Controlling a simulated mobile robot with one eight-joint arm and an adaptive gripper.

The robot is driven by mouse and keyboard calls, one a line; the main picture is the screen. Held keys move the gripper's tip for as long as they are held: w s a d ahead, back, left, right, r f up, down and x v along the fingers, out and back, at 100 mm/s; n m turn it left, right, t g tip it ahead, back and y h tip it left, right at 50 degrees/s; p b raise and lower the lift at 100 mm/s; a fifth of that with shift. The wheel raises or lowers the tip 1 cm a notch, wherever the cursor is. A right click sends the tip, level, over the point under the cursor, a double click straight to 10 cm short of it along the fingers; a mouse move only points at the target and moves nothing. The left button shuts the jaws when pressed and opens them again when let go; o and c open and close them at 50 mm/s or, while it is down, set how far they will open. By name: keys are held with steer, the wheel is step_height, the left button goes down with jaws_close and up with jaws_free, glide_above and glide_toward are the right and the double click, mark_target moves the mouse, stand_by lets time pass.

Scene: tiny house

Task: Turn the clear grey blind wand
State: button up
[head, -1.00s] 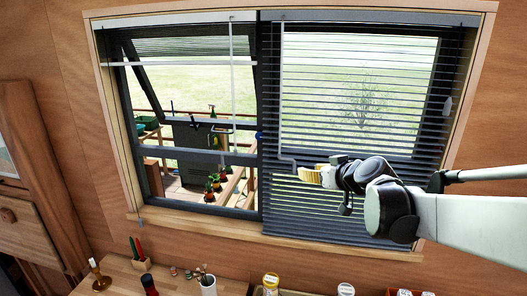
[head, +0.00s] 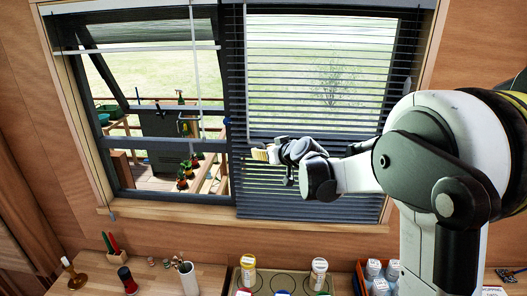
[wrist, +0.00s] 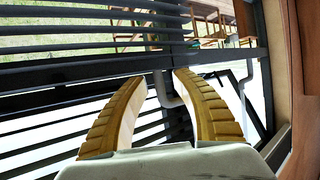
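The clear grey blind wand (head: 245,75) hangs along the left edge of the lowered blind on the right window half, with a bent crank at its lower end. My gripper (head: 257,154) is at this crank, in front of the slats, reaching in from the right. In the wrist view, the two yellow fingers of my gripper (wrist: 162,76) are spread apart. A grey bent piece of the wand (wrist: 168,97) shows between them. I cannot tell whether a finger touches it. The fingers partly hide the wand's lower end in the head view.
A paler rod (head: 194,75) hangs at the open left window. The wooden sill (head: 165,219) runs below. The counter holds a white cup (head: 188,279), a dark red bottle (head: 127,280), jars (head: 319,272) and a red crate with bottles (head: 362,283). The blind slats (head: 320,185) are close behind my gripper.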

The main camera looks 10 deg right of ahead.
jaws_close()
steer(key=shift+s+h, duration=0.1)
steer(key=shift+h, duration=0.2)
steer(key=s+a+m+g+h+b, duration=0.1)
steer(key=a+m+g+h+b, duration=0.1)
steer(key=m+h, duration=0.5)
steer(key=s+a+m+g+h+b, duration=0.2)
steer(key=a+m+g+h+b, duration=0.1)
steer(key=m+h, duration=0.5)
steer(key=shift+s+a+m+g+b, duration=0.2)
steer(key=shift+m+g+b, duration=0.4)
steer(key=shift+g, duration=0.5)
steer(key=shift+f, duration=0.1)
